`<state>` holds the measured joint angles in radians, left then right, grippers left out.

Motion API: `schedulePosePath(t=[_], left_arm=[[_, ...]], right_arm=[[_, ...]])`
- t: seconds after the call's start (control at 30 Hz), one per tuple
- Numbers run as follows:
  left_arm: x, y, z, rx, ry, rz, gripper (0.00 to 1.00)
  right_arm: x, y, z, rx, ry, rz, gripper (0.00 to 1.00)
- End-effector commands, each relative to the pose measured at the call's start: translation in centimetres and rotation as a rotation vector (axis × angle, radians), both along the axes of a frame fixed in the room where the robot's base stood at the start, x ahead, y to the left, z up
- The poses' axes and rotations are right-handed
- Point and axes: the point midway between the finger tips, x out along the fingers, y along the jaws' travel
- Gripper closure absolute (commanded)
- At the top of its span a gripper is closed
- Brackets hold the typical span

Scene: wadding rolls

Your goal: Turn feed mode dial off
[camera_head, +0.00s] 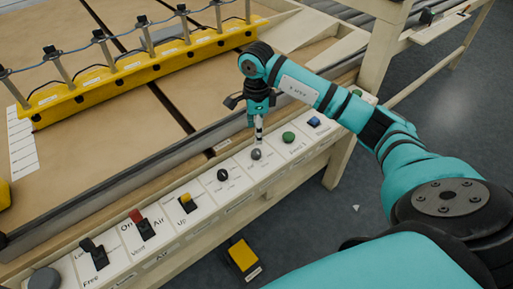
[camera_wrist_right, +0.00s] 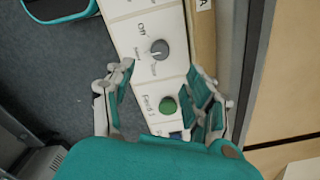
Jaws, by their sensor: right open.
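A grey round dial (camera_wrist_right: 159,48) sits on a white panel plate in the right wrist view, with "Off" printed beside it and smaller labels too small to read. It also shows in the head view as a small grey knob (camera_head: 256,154). Which label it points at is hard to tell. My right gripper (camera_head: 259,138) hangs over the panel close above the dial. In the wrist view my right gripper (camera_wrist_right: 153,76) is open and empty, its fingers apart, with the dial just beyond the fingertips. My left gripper is not in view.
A green button (camera_wrist_right: 168,105) and a blue switch (camera_head: 314,122) lie along the panel to one side. A black knob (camera_head: 222,174), yellow switch (camera_head: 186,199) and red switch (camera_head: 137,217) lie to the other. A yellow rail (camera_head: 140,72) stands on the table behind.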

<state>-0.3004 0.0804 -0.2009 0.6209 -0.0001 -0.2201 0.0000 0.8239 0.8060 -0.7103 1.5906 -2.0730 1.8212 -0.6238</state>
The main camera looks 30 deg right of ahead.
Motion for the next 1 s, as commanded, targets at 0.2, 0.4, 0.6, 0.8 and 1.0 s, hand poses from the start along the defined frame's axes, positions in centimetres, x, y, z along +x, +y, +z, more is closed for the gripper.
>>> schedulePosePath(t=[0.2,0.4,0.6,0.8,1.0], left_arm=[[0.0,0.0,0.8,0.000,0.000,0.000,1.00],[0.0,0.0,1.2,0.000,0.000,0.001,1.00],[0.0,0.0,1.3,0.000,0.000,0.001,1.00],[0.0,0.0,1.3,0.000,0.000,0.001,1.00],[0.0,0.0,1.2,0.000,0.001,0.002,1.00]], right_arm=[[-0.1,0.1,-4.8,0.003,0.004,0.000,0.45],[0.0,0.1,-7.9,0.003,0.001,0.000,0.45],[0.0,0.0,-9.2,0.002,-0.001,0.000,0.45],[0.0,0.0,-9.3,0.001,-0.002,0.001,0.45],[0.0,0.1,-9.3,0.002,-0.001,0.001,0.62]])
